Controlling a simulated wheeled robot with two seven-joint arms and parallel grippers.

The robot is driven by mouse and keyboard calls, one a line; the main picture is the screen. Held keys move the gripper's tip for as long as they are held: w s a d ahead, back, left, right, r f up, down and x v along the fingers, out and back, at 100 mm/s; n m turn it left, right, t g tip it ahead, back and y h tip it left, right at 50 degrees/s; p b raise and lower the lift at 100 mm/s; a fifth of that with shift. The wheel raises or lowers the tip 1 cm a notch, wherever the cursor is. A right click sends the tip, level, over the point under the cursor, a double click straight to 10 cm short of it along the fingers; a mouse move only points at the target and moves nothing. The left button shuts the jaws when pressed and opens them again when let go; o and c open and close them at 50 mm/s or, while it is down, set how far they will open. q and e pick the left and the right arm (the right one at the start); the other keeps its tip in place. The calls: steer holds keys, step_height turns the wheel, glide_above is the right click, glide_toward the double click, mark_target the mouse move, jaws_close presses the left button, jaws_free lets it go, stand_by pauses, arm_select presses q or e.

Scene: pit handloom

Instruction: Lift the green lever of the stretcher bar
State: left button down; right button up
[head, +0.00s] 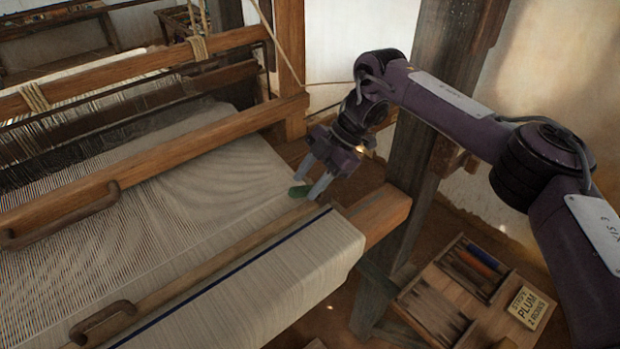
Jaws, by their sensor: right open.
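The green lever (301,191) is a small green piece at the right edge of the woven cloth (235,180), near the right end of a long thin wooden bar (215,262) that runs across the cloth. I cannot tell how the lever joins the bar, or whether it is raised. My right gripper (307,189) comes in from the right and points down at the lever. Its two pale fingers are apart, one on the far side of the lever and one at its right end. I cannot tell whether they touch it. My left gripper is out of view.
A thick wooden beater bar (150,165) with a curved handle (62,222) crosses the loom. The cloth roll (285,275) with a blue stripe lies in front. A wooden post (425,110) stands behind my right arm. A divided box (450,290) with a "PLUM" label is at lower right.

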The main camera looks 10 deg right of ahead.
steer(key=v, duration=0.7)
steer(key=shift+d+r+b, duration=0.2)
steer(key=shift+r+b, duration=0.1)
steer(key=shift+b, duration=0.15)
